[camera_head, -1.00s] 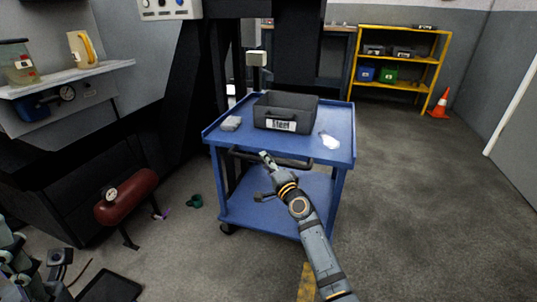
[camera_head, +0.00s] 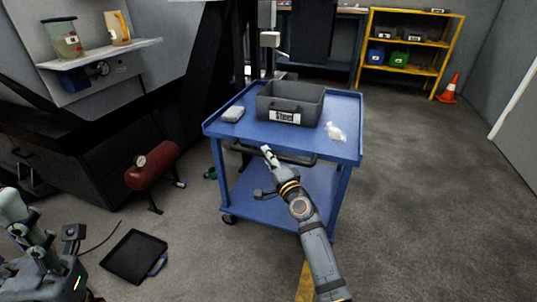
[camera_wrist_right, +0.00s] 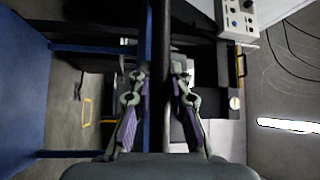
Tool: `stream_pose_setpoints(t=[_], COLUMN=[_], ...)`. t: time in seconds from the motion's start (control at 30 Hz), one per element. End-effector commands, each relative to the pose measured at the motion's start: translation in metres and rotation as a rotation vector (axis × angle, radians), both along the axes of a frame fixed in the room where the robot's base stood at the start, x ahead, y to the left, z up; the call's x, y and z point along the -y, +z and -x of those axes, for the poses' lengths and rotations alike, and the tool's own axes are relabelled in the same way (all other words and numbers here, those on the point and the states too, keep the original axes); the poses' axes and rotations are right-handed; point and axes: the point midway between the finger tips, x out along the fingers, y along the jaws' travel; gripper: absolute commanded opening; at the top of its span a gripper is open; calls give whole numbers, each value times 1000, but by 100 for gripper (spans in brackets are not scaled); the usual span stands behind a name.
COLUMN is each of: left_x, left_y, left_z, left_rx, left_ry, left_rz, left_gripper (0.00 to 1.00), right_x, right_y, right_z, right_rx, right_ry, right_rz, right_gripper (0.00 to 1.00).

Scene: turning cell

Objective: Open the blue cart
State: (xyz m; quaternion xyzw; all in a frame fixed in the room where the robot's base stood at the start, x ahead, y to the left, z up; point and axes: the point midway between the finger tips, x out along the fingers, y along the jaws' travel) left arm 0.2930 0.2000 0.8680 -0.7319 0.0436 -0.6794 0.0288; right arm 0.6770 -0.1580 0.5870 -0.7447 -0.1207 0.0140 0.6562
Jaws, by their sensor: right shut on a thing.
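The blue cart (camera_head: 350,151) stands at the centre of the head view, with an upper tray and a lower shelf. A dark handle bar (camera_head: 297,159) runs along its near side. My right gripper (camera_head: 268,153) is at this bar, shut on it. In the right wrist view the dark bar (camera_wrist_right: 162,60) passes between the fingers of my right gripper (camera_wrist_right: 160,80). My left gripper (camera_head: 18,215) is at the lower left of the head view, away from the cart; its finger opening is unclear.
A red tank (camera_head: 153,167) and a dark tray (camera_head: 135,256) are on the floor at left. An orange cone (camera_head: 449,88) stands by the yellow shelf (camera_head: 410,44). Floor at right is clear.

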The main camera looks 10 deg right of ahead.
Motion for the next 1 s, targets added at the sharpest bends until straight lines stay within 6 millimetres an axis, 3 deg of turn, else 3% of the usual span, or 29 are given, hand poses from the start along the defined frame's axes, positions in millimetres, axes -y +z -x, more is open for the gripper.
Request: stream_pose_setpoints(t=[0.3,0.33,0.5,0.83,1.0], left_x=[0,0,0,0,0], left_y=[1,1,1,-2,-1], left_z=[0,0,0,-1,-1], left_rx=[4,4,3,-8,-4], left_ry=[2,2,2,1,0], left_rz=[2,2,2,0,0], left_gripper=[40,40,40,40,40], right_x=[0,0,0,1,7], right_y=[-1,-1,-1,-1,-6], right_z=[0,0,0,3,31], right_rx=[-1,-1,-1,-1,-3], right_ry=[-1,-1,-1,-1,-1], right_rz=[0,0,0,0,2], right_gripper=[0,19,41,41,41])
